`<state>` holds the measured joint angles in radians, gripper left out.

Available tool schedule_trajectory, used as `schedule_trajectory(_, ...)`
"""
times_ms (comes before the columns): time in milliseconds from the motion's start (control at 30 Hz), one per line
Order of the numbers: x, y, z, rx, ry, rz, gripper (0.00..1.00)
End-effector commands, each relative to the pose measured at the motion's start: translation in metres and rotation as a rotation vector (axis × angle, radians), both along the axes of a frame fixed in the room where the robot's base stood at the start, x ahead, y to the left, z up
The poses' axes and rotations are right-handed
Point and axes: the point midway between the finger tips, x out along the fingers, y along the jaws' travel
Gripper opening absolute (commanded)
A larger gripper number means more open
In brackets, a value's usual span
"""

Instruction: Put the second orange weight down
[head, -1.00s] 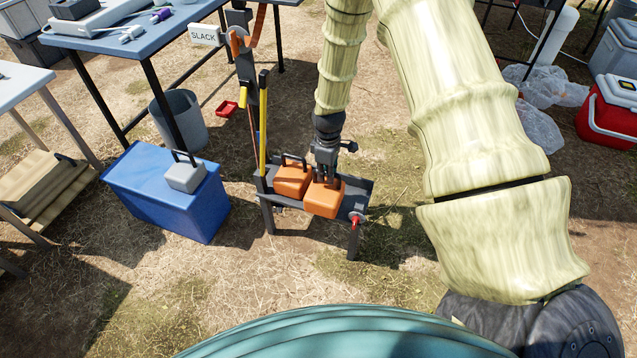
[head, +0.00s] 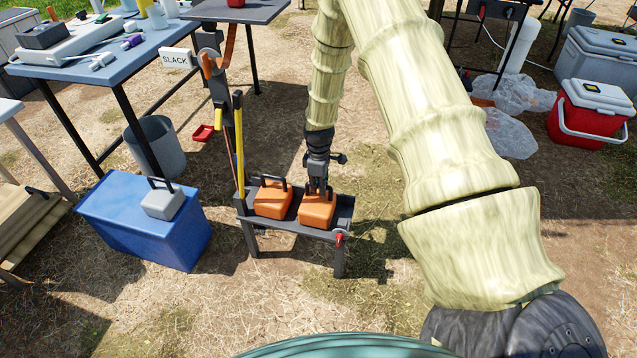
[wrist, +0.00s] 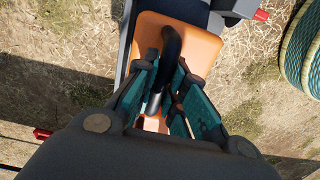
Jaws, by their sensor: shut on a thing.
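The second orange weight (head: 316,211) is at the right part of a dark tray-like stand (head: 345,214). My gripper (head: 317,191) is directly above it, shut on its black handle. In the wrist view the orange weight (wrist: 198,42) lies below the fingers, and its dark handle (wrist: 171,45) runs between them. The first orange weight (head: 271,201), with a black handle, sits in the tray to the left, close beside the second. Whether the second weight's underside touches the tray floor cannot be told.
A yellow lever (head: 239,140) and a post with a SLACK sign (head: 176,58) rise at the stand's left. A red knob (head: 340,238) is at its front right. A blue box (head: 130,222) bearing a grey weight (head: 162,203) stands left. Ground in front is free.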

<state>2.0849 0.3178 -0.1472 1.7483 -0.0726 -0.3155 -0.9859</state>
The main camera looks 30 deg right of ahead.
Motion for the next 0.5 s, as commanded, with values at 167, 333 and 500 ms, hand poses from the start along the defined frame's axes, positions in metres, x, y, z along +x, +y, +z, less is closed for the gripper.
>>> schedule_trajectory(167,0.0023,0.0001,-0.0021,0.000,-0.004,0.001,0.00)
schedule_trajectory(333,0.0010,0.0001,-0.0038,-0.001,-0.002,0.000,0.16)
schedule_trajectory(500,0.0009,0.0002,-0.0037,-0.001,-0.002,0.000,0.34)
